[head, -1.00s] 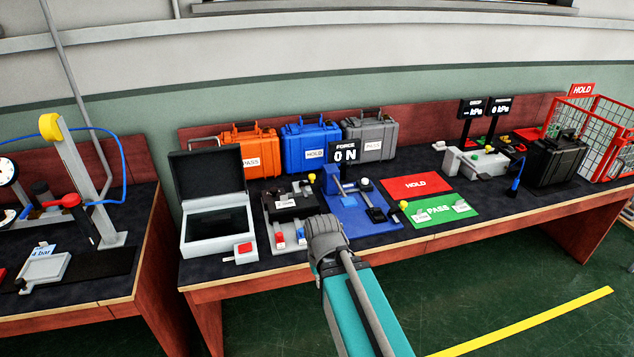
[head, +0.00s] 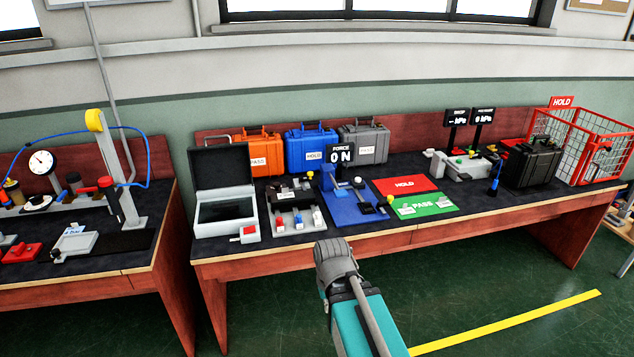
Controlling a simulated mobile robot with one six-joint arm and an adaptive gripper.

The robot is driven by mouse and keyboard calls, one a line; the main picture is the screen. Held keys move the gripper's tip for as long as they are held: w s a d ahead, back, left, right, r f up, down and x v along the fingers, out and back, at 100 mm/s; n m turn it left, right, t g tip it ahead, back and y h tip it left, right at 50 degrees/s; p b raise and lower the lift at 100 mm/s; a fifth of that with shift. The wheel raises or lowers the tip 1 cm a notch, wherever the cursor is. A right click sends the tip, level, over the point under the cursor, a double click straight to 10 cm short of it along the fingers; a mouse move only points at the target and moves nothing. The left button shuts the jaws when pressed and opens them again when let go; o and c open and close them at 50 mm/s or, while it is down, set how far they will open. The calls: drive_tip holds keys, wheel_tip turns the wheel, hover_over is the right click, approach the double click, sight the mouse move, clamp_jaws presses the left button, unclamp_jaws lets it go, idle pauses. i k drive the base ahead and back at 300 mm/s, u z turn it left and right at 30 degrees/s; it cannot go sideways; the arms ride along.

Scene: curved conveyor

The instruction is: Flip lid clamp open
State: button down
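I cannot tell for sure which part is the lid clamp. A grey fixture with a yellow knob and small green and red parts (head: 466,165) stands at the right of the bench. A lever fixture with a red handle and a yellow top (head: 110,178) stands on the left bench. All are small here. My gripper end (head: 336,258) is grey and hangs over the floor in front of the bench, apart from everything. Its fingers cannot be made out.
Orange (head: 258,153), blue (head: 309,146) and grey (head: 362,142) cases stand at the back. An open grey box (head: 226,223), a blue force stand (head: 352,208), red HOLD and green PASS mats, a black case (head: 533,163) and a red wire basket (head: 600,148) share the bench. Floor in front is clear.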

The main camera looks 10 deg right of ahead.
sight(301, 180)
drive_tip(key=k, duration=0.45)
drive_tip(key=z, duration=0.45)
drive_tip(key=i, duration=2.05)
drive_tip(key=u, duration=0.45)
